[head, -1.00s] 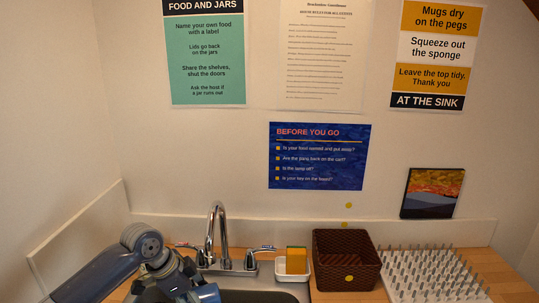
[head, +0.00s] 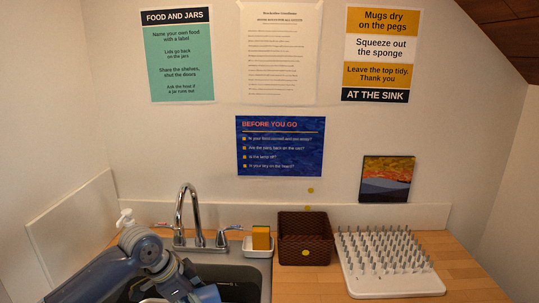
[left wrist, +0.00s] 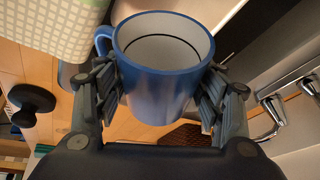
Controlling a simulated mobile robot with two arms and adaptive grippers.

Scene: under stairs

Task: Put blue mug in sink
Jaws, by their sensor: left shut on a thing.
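The blue mug (left wrist: 160,92), pale inside, is between the fingers of my left gripper (left wrist: 158,88) in the left wrist view. The fingers are closed against its two sides, with the handle showing at the left. In the head view a small part of the blue mug (head: 208,294) shows at the bottom edge, beside my left gripper (head: 190,293). They appear over or at the sink (head: 264,270), in front of the tap (head: 188,205); the height above the basin is unclear. My right gripper is not in view.
A sponge (head: 261,238) in a white dish stands behind the sink. A brown basket (head: 304,250) and a white peg rack (head: 389,287) stand to the right. A white pump top (head: 125,217) shows behind my left arm. A small picture (head: 386,178) leans at the back wall.

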